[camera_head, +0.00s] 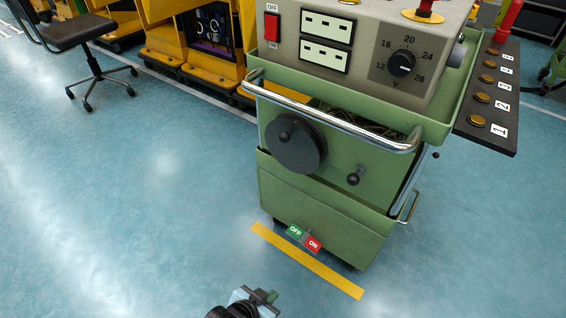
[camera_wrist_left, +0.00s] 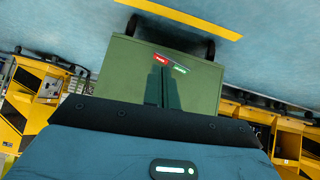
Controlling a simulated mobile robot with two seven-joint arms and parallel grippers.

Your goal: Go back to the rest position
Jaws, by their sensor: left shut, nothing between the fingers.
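My left gripper (camera_head: 268,296) shows at the bottom of the head view, above the blue floor and in front of the green cart (camera_head: 330,200). It is shut and empty, apart from the cart. In the left wrist view its two dark fingers (camera_wrist_left: 162,88) lie together against the green of the cart (camera_wrist_left: 125,70). The cart carries a grey control box (camera_head: 350,50) with a rocker switch, two displays and a round dial. A dark round knob (camera_head: 296,143) and a small lever (camera_head: 354,176) sit on the cart's front. My right gripper is not in view.
A chrome handle bar (camera_head: 335,122) sticks out from the cart's front. A panel of numbered buttons (camera_head: 490,95) juts out at the right. A yellow stripe (camera_head: 305,260) lies on the floor. Yellow machines (camera_head: 165,45) and a chair (camera_head: 75,32) stand behind. The floor at left is clear.

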